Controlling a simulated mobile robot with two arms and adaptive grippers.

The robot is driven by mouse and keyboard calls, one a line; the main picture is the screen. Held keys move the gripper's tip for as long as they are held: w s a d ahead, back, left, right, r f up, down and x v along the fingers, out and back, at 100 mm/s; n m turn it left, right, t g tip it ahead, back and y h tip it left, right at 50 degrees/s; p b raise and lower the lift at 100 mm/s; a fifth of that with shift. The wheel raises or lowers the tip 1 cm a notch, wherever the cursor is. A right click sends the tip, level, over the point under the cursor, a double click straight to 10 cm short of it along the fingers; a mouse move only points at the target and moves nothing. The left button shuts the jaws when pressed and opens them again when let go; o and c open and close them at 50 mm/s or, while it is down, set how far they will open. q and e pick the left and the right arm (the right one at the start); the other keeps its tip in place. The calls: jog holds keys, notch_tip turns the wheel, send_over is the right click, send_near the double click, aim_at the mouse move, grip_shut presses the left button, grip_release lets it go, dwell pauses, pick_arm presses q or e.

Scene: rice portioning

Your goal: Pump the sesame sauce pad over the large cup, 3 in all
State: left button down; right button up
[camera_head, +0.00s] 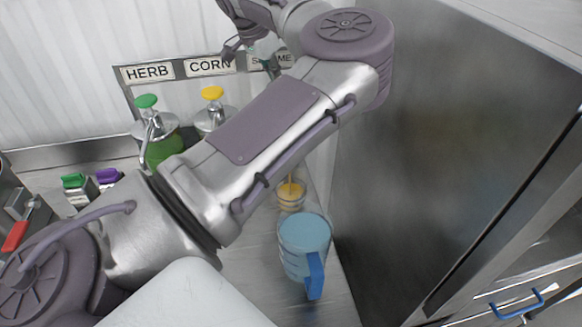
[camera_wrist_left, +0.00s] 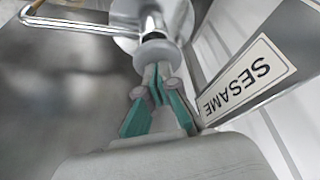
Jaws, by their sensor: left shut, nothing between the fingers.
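The sesame pump's round grey pad (camera_wrist_left: 157,54) sits atop a metal pump with a bent spout pipe (camera_wrist_left: 80,22) in the left wrist view. My left gripper (camera_wrist_left: 156,84) is shut with nothing between its teal fingers; its tips are at the pad, and I cannot tell whether they press it. My right gripper is out of view.
HERB and CORN signs (camera_head: 180,69) stand behind a green-topped dispenser (camera_head: 147,102) and a yellow-topped one (camera_head: 212,94). A blue-handled jug (camera_head: 304,245) stands in front of the cup. A large steel cabinet (camera_head: 430,130) bounds the right side.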

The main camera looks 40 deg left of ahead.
pick_arm(q)
jog(key=shift+f+b, duration=0.65)
jog(key=shift+f, duration=0.45)
jog(key=shift+r+p, duration=1.25)
jog(key=shift+r, duration=0.8)
jog(key=shift+f, duration=0.1)
